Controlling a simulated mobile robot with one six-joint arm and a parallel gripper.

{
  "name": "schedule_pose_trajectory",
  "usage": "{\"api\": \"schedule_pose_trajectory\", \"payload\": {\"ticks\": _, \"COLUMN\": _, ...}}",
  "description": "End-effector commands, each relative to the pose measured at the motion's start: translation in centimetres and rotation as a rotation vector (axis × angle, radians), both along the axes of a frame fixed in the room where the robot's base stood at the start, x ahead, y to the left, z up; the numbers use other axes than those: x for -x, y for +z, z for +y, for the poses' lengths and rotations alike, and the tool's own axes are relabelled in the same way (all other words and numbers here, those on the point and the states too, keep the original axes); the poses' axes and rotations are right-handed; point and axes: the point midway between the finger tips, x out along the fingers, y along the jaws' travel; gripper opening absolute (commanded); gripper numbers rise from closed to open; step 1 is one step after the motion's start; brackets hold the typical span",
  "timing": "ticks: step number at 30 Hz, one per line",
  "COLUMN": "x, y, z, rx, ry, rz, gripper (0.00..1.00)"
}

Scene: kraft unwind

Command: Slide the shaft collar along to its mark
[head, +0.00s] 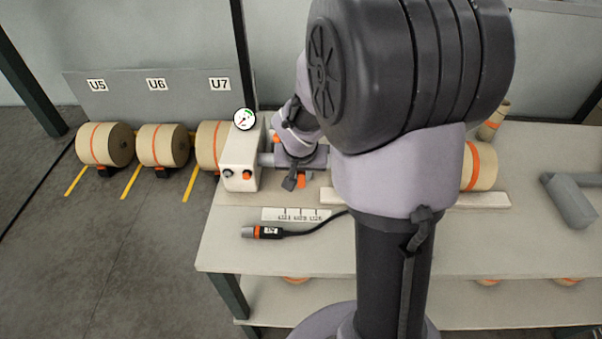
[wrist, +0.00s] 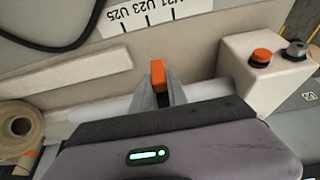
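The pale shaft (wrist: 205,91) runs sideways from the white block in the wrist view; in the head view a short length of it (head: 265,159) shows beside the block. My gripper (head: 298,184) is at the shaft, pointing down. In the wrist view its grey fingers (wrist: 160,92) stand close on either side of an orange tab (wrist: 158,72), which looks like part of the shaft collar, and appear shut on it. The collar's ring is hidden by my gripper. A white scale strip (head: 296,214) with dark lines and U-labels lies on the bench, also in the wrist view (wrist: 150,14).
The white block (head: 241,160) with gauge and knobs stands left of my gripper. A black cable with a plug (head: 262,232) lies in front. A pale bar (head: 484,200) and a kraft roll (head: 480,166) are to the right. A grey pipe piece (head: 570,203) lies far right.

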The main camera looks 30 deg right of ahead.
Motion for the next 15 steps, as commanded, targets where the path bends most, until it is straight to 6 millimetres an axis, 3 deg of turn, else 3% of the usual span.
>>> {"api": "schedule_pose_trajectory", "payload": {"ticks": 1, "x": 0.0, "y": 0.0, "z": 0.0, "rx": -0.001, "ry": 0.000, "rz": 0.001, "gripper": 0.30}}
{"api": "schedule_pose_trajectory", "payload": {"ticks": 3, "x": 0.0, "y": 0.0, "z": 0.0, "rx": 0.000, "ry": 0.000, "rz": 0.000, "gripper": 0.40}}
{"api": "schedule_pose_trajectory", "payload": {"ticks": 11, "x": 0.0, "y": 0.0, "z": 0.0, "rx": 0.001, "ry": 0.000, "rz": -0.001, "gripper": 0.40}}
{"api": "schedule_pose_trajectory", "payload": {"ticks": 15, "x": 0.3, "y": 1.4, "z": 0.2, "rx": 0.001, "ry": 0.001, "rz": -0.003, "gripper": 0.40}}
